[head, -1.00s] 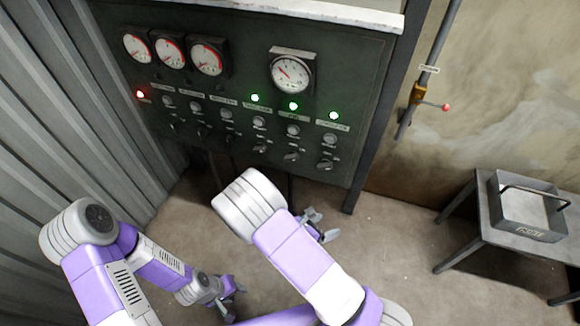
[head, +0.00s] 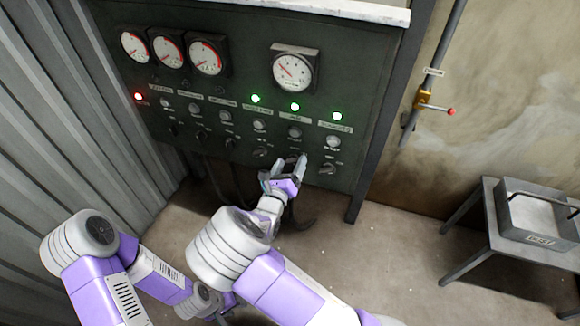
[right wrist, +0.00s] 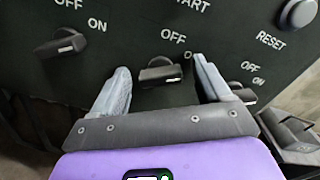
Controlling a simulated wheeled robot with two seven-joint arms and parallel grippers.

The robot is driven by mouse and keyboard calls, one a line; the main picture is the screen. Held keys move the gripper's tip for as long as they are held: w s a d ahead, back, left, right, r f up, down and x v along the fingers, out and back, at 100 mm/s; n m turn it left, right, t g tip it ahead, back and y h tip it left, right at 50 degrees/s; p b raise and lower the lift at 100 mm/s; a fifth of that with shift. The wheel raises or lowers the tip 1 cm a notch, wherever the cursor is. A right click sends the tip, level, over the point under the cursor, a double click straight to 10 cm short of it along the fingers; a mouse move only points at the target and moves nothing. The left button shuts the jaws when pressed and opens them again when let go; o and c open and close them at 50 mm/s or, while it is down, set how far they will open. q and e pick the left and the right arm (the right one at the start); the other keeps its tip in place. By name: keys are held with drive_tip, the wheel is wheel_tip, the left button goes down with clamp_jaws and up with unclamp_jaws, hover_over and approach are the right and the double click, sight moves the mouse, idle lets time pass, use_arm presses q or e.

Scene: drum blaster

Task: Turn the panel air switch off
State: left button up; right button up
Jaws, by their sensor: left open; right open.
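The panel (head: 230,105) has a row of dark rotary switches, each marked OFF and ON. The air switch (right wrist: 158,73) is a black knob in the right wrist view, its white mark pointing right, towards ON. The green lamp (head: 295,106) above its column is lit. My right gripper (head: 284,168) is open at the panel's lower part and covers most of this knob in the head view. In the right wrist view its two fingers stand either side of the knob, with gaps. My left gripper (head: 226,302) is low at the left, partly hidden by my right arm.
A neighbouring knob (right wrist: 60,46) sits left of the fingers and another (right wrist: 243,95) close to the right finger. Several gauges (head: 292,72) are above. A yellow pipe valve (head: 424,98) and a table (head: 480,262) with a metal tray (head: 540,236) are at right.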

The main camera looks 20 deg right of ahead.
drive_tip(key=shift+w, duration=0.1)
drive_tip(key=c, duration=1)
drive_tip(key=n+p, duration=0.8)
drive_tip(key=p, duration=0.3)
drive_tip(key=shift+c, duration=0.2)
drive_tip(key=shift+f+n+p, duration=0.15)
drive_tip(key=shift+n+p, duration=0.6)
drive_tip(key=shift+n, duration=0.25)
drive_tip(key=shift+f+n+p, duration=0.1)
drive_tip(key=shift+n+p, duration=0.65)
drive_tip(key=shift+n, duration=0.25)
drive_tip(key=o, duration=1)
drive_tip(key=shift+o, duration=0.2)
